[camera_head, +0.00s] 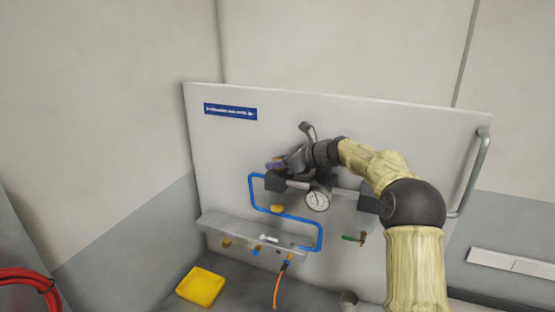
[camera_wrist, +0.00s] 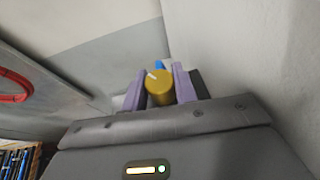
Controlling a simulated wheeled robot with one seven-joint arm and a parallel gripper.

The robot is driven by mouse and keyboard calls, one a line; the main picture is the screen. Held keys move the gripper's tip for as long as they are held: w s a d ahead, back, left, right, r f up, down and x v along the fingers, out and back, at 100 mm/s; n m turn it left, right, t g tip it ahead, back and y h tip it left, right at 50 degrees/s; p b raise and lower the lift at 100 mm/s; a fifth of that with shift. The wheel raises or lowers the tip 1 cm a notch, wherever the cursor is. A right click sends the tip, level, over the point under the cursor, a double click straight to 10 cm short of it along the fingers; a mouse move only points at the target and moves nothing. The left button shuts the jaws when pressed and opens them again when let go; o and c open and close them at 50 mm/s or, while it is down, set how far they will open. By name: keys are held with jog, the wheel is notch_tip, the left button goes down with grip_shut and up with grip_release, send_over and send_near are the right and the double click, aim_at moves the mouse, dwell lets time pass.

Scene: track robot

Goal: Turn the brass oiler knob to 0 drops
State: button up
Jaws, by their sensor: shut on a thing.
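The brass oiler knob (camera_wrist: 159,91) shows in the wrist view as a round yellow cap with a short white mark near its upper left edge. My gripper (camera_wrist: 158,80) has its two purple finger pads on either side of the knob and is shut on it. In the head view my gripper (camera_head: 274,165) is at the panel's left middle, above the blue pipe. There the knob is hidden or too small to make out. I cannot read any drop scale in either view.
The grey panel (camera_head: 400,130) carries a blue sign (camera_head: 230,109), a round gauge (camera_head: 317,200), a blue pipe (camera_head: 320,236), a yellow oval part (camera_head: 277,208) and a green-handled valve (camera_head: 353,238). An orange hose (camera_head: 278,287) hangs below. A yellow tray (camera_head: 201,287) lies lower left.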

aim_at(278, 159)
jog(key=o, duration=1)
jog(key=shift+c, duration=0.2)
notch_tip(278, 159, up, 10)
jog(key=shift+b, duration=0.4)
